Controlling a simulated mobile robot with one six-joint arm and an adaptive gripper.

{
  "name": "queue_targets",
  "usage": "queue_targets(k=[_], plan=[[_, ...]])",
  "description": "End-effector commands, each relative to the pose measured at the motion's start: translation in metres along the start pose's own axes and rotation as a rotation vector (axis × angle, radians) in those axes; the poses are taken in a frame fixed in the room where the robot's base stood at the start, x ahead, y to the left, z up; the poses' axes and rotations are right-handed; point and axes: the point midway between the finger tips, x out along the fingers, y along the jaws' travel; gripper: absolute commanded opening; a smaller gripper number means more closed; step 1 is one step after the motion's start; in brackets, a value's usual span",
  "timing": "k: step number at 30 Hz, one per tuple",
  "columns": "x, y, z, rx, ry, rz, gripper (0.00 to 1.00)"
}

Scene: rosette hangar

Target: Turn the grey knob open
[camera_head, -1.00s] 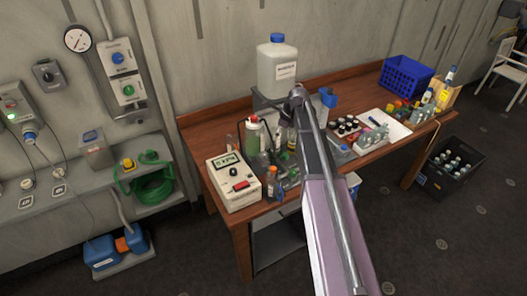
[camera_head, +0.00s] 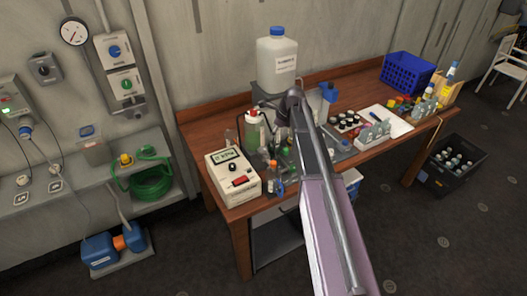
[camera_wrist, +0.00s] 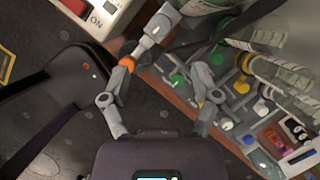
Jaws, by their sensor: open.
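My gripper (camera_wrist: 165,72) is open, pointing down over the bench in the wrist view, with its two fingers apart. Its left fingertip overlaps a grey part with an orange ring; I cannot tell if they touch. Between and beyond the fingers is a cluster of small fittings with a green knob (camera_wrist: 178,80) and a yellow one (camera_wrist: 240,88). Some fittings there are grey, but I cannot tell which is the grey knob. A dark grey rotary knob (camera_head: 45,68) is on the wall at the left of the head view, far from my gripper. My arm hides part of the bench.
A white meter box (camera_head: 233,177) stands at the bench's left end; part of it shows in the wrist view (camera_wrist: 104,14). A large white jug (camera_head: 277,62) stands at the back. A blue basket (camera_head: 408,72) is at the far right. Bottles and vials crowd the wooden bench (camera_head: 195,122).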

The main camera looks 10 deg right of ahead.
Motion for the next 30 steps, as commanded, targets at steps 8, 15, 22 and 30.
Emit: queue_targets(k=[8, 15, 22, 30], plan=[[0.027, 0.000, -0.001, 0.000, 0.000, 0.000, 0.79], [0.047, 0.000, -0.001, -0.001, 0.000, 0.000, 0.79], [0.066, 0.000, -0.001, -0.001, 0.000, 0.000, 0.79], [0.088, 0.000, -0.001, 0.000, 0.000, 0.000, 0.79]])
